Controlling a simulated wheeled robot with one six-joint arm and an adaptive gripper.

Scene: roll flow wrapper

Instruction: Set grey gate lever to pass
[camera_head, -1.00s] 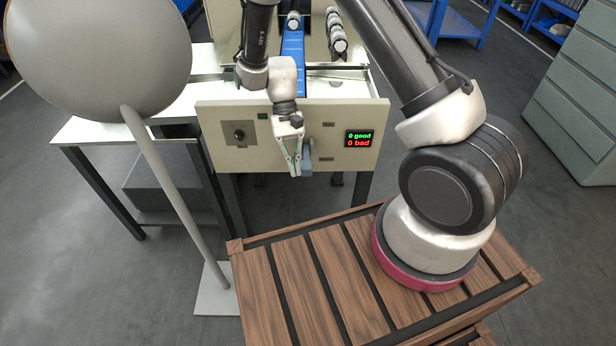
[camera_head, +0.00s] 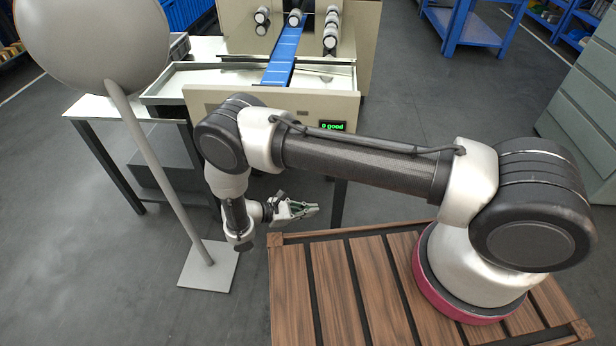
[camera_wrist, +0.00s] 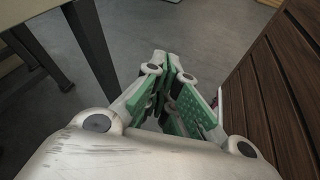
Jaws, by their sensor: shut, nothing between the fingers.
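The beige front panel (camera_head: 220,97) of the wrapper machine stands beyond my arm in the head view. My arm covers most of the panel, and the grey gate lever is hidden behind it. The display (camera_head: 333,126) shows "0 good" in green, its lower line covered. My gripper (camera_head: 314,210) is low, in front of the machine and beside the wooden deck, pointing right in the head view. In the wrist view my gripper (camera_wrist: 178,62) has its green-padded fingers together, with nothing between them. It is apart from the panel.
A blue conveyor (camera_head: 284,55) runs back into the machine, with dark-and-white rolls (camera_head: 330,38) beside it. A grey balloon-like shape on a pole (camera_head: 150,165) stands at left on a flat base. The wooden slatted deck (camera_head: 345,290) lies under my arm base. Open floor lies left of it.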

